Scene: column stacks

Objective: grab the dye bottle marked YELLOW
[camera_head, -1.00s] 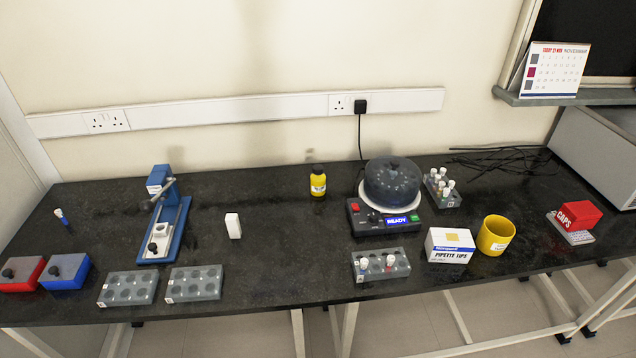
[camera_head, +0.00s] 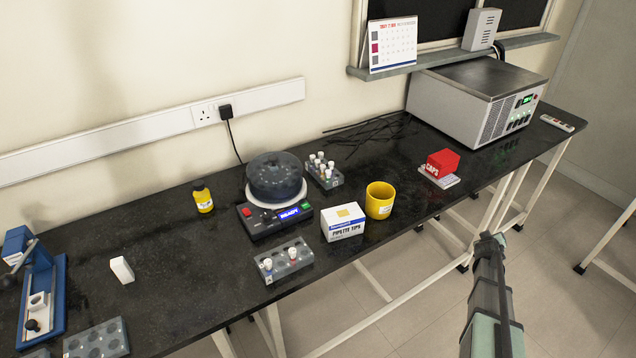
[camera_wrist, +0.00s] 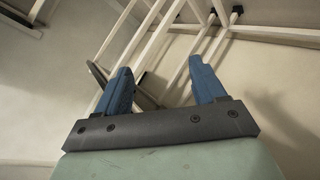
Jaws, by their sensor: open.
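My gripper (camera_head: 487,240) is in front of the bench at the lower right of the head view, far from the bottle. In the wrist view my gripper (camera_wrist: 164,84) shows two blue fingers spread apart with nothing between them. The bench legs and floor lie beyond them.
The round-lidded machine (camera_head: 275,178), tube racks (camera_head: 283,262), pipette tips box (camera_head: 343,223), yellow mug (camera_head: 380,200) and red caps box (camera_head: 442,163) stand on the bench. A grey instrument (camera_head: 478,100) is at the far right. The bench around the bottle is clear.

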